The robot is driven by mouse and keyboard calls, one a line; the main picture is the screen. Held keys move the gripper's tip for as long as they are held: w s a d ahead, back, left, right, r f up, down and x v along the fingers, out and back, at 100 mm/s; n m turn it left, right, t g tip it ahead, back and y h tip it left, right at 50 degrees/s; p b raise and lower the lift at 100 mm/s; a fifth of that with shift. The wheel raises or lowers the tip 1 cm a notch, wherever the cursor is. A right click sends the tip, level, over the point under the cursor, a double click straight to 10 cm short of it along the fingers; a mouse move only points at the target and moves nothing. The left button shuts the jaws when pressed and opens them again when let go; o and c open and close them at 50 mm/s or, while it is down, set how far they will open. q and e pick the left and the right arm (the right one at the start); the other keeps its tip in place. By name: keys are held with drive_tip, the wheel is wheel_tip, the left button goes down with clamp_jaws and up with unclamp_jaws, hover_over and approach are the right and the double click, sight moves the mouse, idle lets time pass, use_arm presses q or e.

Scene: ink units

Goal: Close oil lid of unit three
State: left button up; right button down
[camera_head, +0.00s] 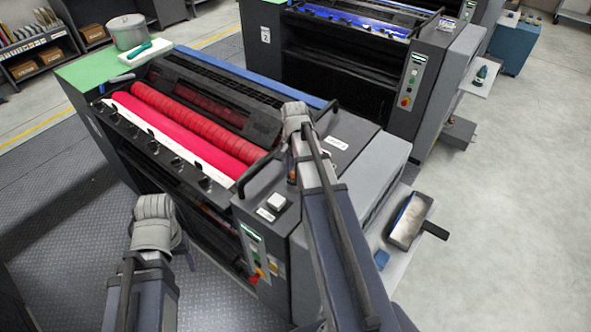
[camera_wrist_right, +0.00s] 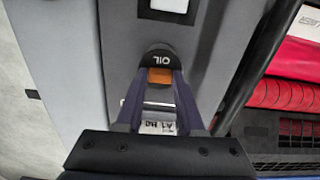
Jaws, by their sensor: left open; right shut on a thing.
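The near unit (camera_head: 365,135) carries exposed red rollers (camera_head: 185,130). A dark rounded lid (camera_wrist_right: 160,57) marked OIL shows in the right wrist view, with an orange part (camera_wrist_right: 160,76) under its lettering. My right gripper (camera_wrist_right: 160,82) has a finger on each side of the lid's lower part and is shut on it. I cannot tell how far the lid is tilted.
A black bar handle (camera_head: 262,175) stands near my right arm. A button box (camera_head: 276,201) sits on the unit's front corner. A side shelf holds a tray (camera_head: 409,222). A second unit (camera_head: 350,75), labelled 2, stands behind.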

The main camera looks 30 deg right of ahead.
drive_tip(key=shift+a+m, duration=0.1)
drive_tip(key=shift+m, duration=0.3)
drive_tip(key=c, duration=0.5)
unclamp_jaws()
drive_tip(key=shift+r, duration=0.1)
wheel_tip(320, 180, up, 8)
drive_tip(key=p, duration=0.8)
drive_tip(key=shift+f, duration=0.2)
